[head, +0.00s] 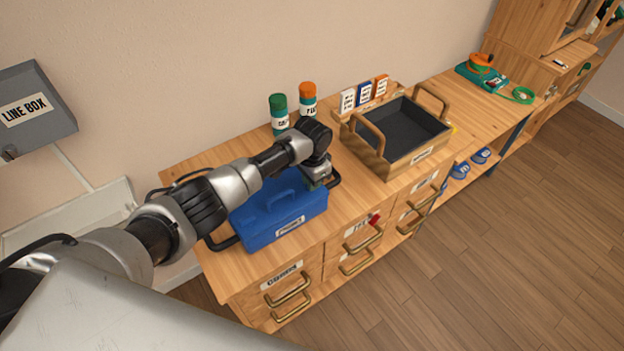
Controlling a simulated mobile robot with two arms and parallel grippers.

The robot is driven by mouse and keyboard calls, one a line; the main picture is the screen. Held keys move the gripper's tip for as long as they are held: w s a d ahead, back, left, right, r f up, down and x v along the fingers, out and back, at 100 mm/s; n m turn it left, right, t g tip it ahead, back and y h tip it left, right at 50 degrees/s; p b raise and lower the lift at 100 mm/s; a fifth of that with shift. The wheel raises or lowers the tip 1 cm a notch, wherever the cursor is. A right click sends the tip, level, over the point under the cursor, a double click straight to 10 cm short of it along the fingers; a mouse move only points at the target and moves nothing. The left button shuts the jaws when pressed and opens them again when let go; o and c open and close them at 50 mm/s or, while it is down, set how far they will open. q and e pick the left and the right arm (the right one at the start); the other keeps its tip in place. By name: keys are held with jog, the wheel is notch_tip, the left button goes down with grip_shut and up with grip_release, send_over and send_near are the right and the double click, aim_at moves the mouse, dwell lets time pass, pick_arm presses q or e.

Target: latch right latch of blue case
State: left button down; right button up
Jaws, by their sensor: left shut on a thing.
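The blue case (260,238) sits on the wooden counter with its lid down, a white label on its front and a raised blue handle on top. A dark loop (222,243) sticks out at its left end, and another dark loop (335,181) shows at its right end. My left gripper (319,182) points down at the case's right end and is shut on a small part there. The gripper hides the right latch, so its position cannot be told. My right gripper is not in view.
Green-capped (278,112) and orange-capped (308,100) bottles stand behind. Drawers with brass pulls (288,290) are below the counter. A grey line box (35,108) hangs on the left wall.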

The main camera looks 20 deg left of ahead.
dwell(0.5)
pick_arm(q)
jog(key=c, duration=1.2)
grip_release()
jog(key=shift+o, duration=0.2)
notch_tip(320, 180, up, 11)
jog(key=b, duration=0.1)
jog(key=shift+f, duration=0.1)
